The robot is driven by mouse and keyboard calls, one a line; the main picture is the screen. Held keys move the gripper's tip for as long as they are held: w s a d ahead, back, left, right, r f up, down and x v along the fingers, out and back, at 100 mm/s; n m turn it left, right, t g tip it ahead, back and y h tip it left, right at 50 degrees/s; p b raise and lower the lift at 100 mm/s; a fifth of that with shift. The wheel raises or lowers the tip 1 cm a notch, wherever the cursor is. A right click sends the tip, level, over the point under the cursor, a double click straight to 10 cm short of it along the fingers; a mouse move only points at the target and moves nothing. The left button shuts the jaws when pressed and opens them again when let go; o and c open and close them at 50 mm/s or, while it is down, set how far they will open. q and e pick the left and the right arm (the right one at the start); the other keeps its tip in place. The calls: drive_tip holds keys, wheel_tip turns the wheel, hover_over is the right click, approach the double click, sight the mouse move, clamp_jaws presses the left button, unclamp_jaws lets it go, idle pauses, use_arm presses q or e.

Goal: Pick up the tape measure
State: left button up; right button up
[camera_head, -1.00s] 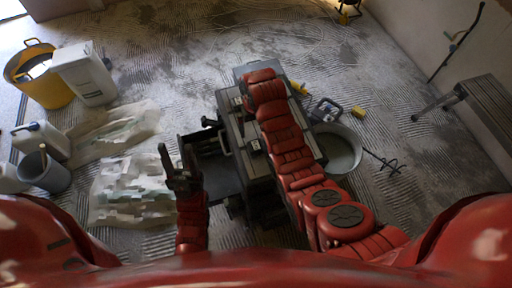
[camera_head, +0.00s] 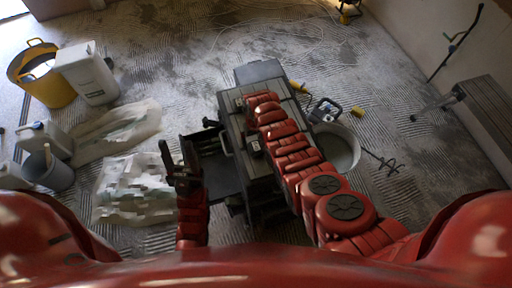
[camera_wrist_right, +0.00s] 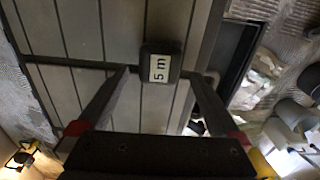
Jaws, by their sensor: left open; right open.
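The tape measure (camera_wrist_right: 161,66) is a small black block with a white "5 m" label. In the right wrist view it lies on the grey grooved top of a tool box. My right gripper (camera_wrist_right: 160,76) is open, with one finger on either side of the tape measure in the picture; I cannot tell the remaining distance, and no grip shows. My left gripper (camera_head: 178,152) is open and empty, left of the box.
The tool box (camera_head: 232,125) has an open drawer (camera_head: 218,176) on its left side. A grey bucket (camera_head: 345,152) stands at its right. Plastic sheets (camera_head: 135,188), a yellow tub (camera_head: 50,88) and a white canister (camera_head: 88,75) are at left. A step bench (camera_head: 487,105) stands right.

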sight(256, 146)
drive_tip(key=shift+f, duration=0.5)
wheel_tip(256, 146, down, 4)
drive_tip(key=b, duration=0.3)
drive_tip(key=shift+r, duration=0.1)
drive_tip(key=shift+r, duration=0.1)
drive_tip(key=shift+c, duration=0.7)
drive_tip(key=c, duration=1.3)
drive_tip(key=shift+c, duration=0.2)
drive_tip(key=shift+r, duration=0.1)
